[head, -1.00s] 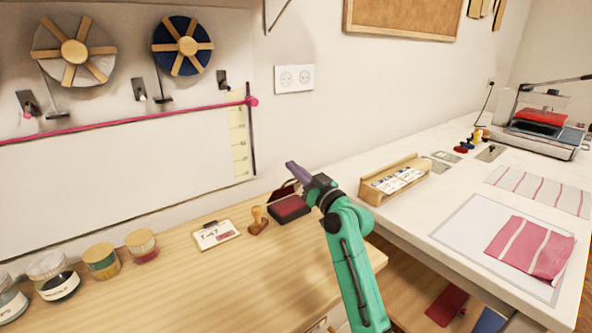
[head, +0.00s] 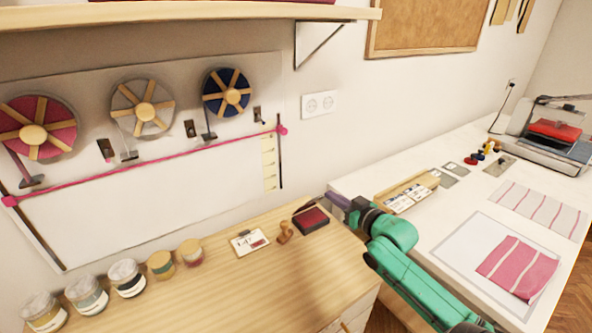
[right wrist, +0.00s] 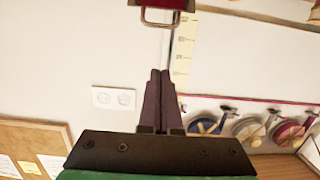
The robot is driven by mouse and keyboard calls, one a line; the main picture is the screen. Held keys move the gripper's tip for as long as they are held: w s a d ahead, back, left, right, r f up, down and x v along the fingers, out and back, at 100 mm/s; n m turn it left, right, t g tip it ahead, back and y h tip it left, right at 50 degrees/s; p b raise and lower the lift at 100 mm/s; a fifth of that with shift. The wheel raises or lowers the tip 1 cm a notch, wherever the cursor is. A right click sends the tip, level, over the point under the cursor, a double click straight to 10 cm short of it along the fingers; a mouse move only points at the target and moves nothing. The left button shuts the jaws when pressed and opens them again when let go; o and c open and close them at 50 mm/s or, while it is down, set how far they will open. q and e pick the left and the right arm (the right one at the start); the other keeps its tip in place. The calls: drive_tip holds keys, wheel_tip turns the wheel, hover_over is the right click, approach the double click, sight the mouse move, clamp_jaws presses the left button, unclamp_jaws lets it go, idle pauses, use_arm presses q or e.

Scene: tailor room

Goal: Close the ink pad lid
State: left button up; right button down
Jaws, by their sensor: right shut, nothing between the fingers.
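The ink pad (head: 311,220) lies on the wooden table near its right back corner, with its dark red pad face showing. Its lid (head: 303,208) stands raised at the pad's back edge, seen as a thin dark strip. My right gripper (head: 332,197) is shut and empty, just right of and behind the pad, apart from it in the picture. The shut fingers also show in the right wrist view (right wrist: 160,75). There, a dark red piece with a metal loop, cut off at the top edge, seems part of the ink pad. My left gripper is not in view.
A wooden stamp (head: 285,232) and a label card (head: 249,242) stand left of the pad. Several jars (head: 128,278) line the table's left. A wooden holder with cards (head: 407,196) is on the white table, right of my gripper. The wooden table's front is clear.

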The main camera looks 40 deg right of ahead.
hover_over(310, 204)
drive_tip(key=shift+s+d+f+p, duration=0.1)
drive_tip(key=shift+d+f+p, duration=0.15)
drive_tip(key=shift+f, duration=0.2)
drive_tip(key=shift+s+d+f+p, duration=0.1)
drive_tip(key=shift+d+f+p, duration=0.1)
drive_tip(key=shift+f, duration=0.2)
use_arm(q)
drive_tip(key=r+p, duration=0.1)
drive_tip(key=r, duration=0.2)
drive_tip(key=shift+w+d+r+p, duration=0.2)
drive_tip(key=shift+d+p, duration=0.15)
drive_tip(key=shift+p, duration=0.05)
use_arm(e)
drive_tip(key=s+f, duration=0.2)
drive_tip(key=f, duration=0.1)
drive_tip(key=shift+s+a, duration=0.1)
drive_tip(key=shift+s, duration=0.25)
